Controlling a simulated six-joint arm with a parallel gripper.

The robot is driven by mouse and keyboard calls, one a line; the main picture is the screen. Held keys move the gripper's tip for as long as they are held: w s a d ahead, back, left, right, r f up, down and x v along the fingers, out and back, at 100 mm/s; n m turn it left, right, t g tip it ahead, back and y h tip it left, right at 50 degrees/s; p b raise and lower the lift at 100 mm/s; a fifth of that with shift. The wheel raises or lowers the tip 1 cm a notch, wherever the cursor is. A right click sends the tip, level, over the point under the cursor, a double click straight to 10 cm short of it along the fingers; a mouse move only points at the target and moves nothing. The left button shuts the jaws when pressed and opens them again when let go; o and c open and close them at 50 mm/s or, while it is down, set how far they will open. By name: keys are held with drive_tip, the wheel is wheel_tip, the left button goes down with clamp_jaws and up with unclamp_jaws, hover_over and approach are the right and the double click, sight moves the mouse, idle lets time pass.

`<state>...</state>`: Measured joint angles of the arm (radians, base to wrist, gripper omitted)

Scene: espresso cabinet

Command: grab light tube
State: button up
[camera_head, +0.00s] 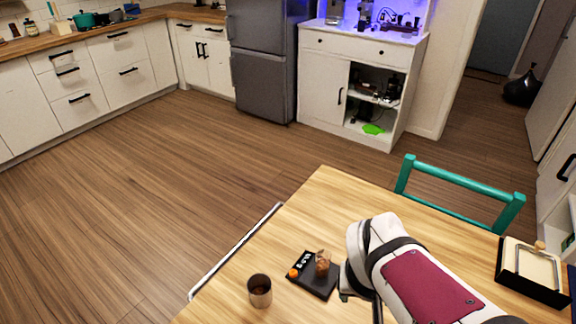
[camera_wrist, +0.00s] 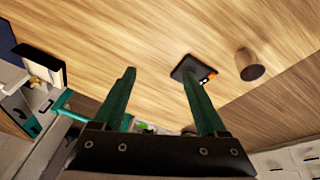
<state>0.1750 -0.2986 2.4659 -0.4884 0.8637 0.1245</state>
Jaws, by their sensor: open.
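No thing that I can surely tell as the light tube shows in either view. A thin pale bar (camera_head: 237,250) runs along the left edge of the wooden table (camera_head: 322,205) in the head view; I cannot tell whether it is a loose tube or part of furniture. My gripper (camera_wrist: 157,78) is open in the wrist view, with nothing between its two green fingers. It is over the table, its fingers pointing toward the tabletop. In the head view my arm hides most of the gripper.
A black scale (camera_head: 316,285) bears a brownish glass-like item (camera_head: 322,262) and a small orange piece. A metal cup (camera_head: 260,291) stands left of it. A black-edged tray (camera_head: 533,270) lies at right, near a teal chair (camera_head: 465,179). The open white cabinet (camera_head: 322,90) stands far back.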

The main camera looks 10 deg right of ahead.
drive_tip(key=s+a+m+g+y, duration=0.15)
drive_tip(key=s+a+y, duration=0.35)
drive_tip(key=s+a, duration=0.65)
drive_tip(key=w+a+f+t+y, duration=0.1)
drive_tip(key=w+a+f, duration=0.1)
drive_tip(key=w+a, duration=0.35)
drive_tip(key=w+a+f+t, duration=0.2)
drive_tip(key=w+a, duration=0.1)
drive_tip(key=w, duration=0.6)
drive_tip(key=m+t+h, duration=0.4)
drive_tip(key=t+h, duration=0.3)
drive_tip(key=h, duration=0.7)
approach(327, 254)
drive_tip(key=shift+n+g, duration=0.25)
drive_tip(key=x, duration=0.5)
drive_tip(key=shift+w+d+f, duration=0.25)
drive_tip(key=x, duration=0.5)
drive_tip(key=shift+w+d+r, duration=0.15)
drive_tip(key=shift+w+d, duration=0.05)
drive_tip(key=shift+w, duration=0.2)
clamp_jaws()
